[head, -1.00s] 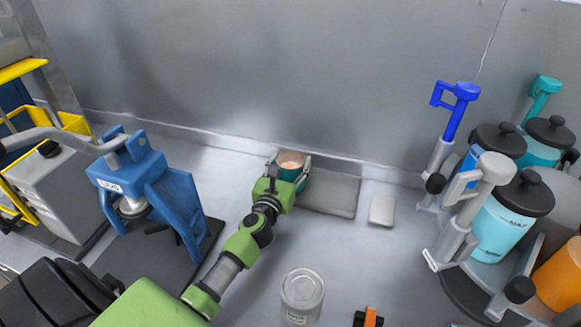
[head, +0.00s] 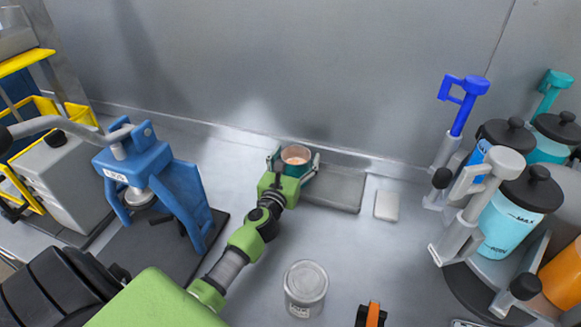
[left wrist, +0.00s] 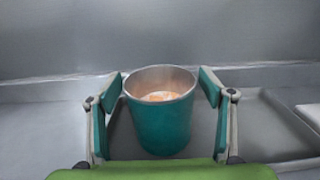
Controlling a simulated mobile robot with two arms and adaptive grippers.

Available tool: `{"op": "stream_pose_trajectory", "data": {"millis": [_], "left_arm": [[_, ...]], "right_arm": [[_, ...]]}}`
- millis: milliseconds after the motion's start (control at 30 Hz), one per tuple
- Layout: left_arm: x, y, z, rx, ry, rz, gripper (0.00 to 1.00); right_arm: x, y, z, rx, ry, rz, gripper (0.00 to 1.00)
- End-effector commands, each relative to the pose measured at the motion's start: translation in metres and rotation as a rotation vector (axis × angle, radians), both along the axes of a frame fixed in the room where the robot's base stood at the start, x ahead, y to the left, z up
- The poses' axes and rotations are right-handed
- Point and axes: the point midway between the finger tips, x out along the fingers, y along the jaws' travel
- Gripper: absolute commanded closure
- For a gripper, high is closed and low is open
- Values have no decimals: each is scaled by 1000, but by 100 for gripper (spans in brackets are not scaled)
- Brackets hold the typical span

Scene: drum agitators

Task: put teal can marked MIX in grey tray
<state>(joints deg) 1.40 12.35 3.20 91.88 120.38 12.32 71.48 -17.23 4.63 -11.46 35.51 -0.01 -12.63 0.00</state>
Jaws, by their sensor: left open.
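The teal can (head: 294,168) stands upright with its open top showing a pale orange content. It also shows in the left wrist view (left wrist: 160,125); no MIX mark is visible on the side facing me. The grey tray (head: 335,190) lies flat by the back wall, and the can is at its left end. The tray's raised rim shows right of the can in the left wrist view (left wrist: 285,112). My left gripper (head: 293,164) is open, with one finger on each side of the can and gaps between. The can's base is partly hidden. My right gripper is not seen.
A small pale block (head: 386,205) lies right of the tray. A blue press (head: 150,180) is at left. Lidded jars (head: 510,215) crowd a round stand at right.

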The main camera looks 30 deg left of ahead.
Motion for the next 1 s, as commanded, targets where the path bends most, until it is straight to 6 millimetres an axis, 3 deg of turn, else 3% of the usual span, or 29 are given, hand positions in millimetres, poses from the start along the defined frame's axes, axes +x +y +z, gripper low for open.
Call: {"op": "stream_pose_trajectory", "data": {"millis": [600, 1000], "left_arm": [[-102, -26, -3, 0, 2, 0, 26], [-116, -30, 0, 0, 0, 1, 26]], "right_arm": [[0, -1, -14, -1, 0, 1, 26], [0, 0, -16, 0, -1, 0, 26]]}}
